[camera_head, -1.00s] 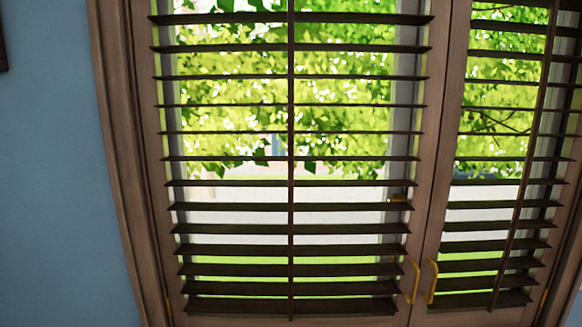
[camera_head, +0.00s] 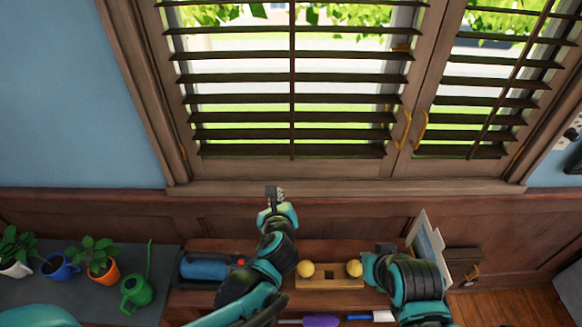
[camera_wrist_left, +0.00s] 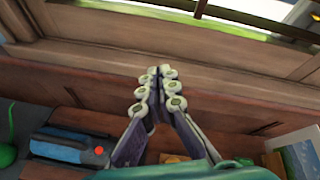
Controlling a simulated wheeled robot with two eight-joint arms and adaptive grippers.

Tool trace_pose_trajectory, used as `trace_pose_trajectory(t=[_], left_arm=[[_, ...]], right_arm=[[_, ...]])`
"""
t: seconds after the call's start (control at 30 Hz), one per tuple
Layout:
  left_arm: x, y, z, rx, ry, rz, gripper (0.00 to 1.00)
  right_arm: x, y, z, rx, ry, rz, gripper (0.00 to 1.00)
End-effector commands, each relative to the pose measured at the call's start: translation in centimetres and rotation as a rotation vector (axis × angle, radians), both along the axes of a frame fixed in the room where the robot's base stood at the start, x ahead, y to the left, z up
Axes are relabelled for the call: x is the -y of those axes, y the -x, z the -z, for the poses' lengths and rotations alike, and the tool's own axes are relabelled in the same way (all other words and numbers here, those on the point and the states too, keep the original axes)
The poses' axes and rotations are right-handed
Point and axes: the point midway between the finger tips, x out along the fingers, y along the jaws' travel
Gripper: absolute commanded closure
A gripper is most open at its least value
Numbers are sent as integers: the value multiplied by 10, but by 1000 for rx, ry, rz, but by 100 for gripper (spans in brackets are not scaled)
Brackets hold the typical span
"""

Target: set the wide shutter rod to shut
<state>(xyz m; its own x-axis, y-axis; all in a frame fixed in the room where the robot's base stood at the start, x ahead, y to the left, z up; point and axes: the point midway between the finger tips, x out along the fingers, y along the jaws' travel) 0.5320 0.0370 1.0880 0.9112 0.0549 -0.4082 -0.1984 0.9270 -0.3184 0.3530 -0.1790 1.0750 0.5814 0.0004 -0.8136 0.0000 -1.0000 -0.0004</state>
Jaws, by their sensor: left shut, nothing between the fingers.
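The wide shutter panel fills the left part of the window in the head view, and its dark vertical rod (camera_head: 292,82) runs down the middle of the slats. The slats (camera_head: 240,117) are tilted open, with daylight and greenery showing between them. My left gripper (camera_head: 273,193) is below the window sill, a little left of the rod's line and apart from it. In the left wrist view its fingers (camera_wrist_left: 160,75) meet at the tips and hold nothing. My right arm (camera_head: 405,275) shows at the lower right; its fingers cannot be made out clearly.
Potted plants (camera_head: 100,262) and a green watering can (camera_head: 137,291) stand at left. The narrower shutter (camera_head: 480,110) is at right.

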Motion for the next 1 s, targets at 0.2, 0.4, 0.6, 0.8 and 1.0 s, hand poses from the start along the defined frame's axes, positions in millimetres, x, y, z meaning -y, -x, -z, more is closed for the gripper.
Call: trace_pose_trajectory(t=[0.2, 0.4, 0.6, 0.8, 1.0], left_arm=[[39, -8, -1, 69, -314, 184, 100], [39, -26, 6, 73, -338, 191, 100], [39, -66, 21, 73, -336, 190, 100], [39, -105, 34, 72, -335, 190, 100], [39, -103, 2, 72, -334, 192, 100]], right_arm=[[0, 0, -4, 0, 0, 0, 100], [0, 0, 2, 0, 0, 0, 100], [0, 0, 12, 0, 0, 0, 100], [0, 0, 21, 0, 0, 0, 100], [0, 0, 17, 0, 0, 0, 100]])
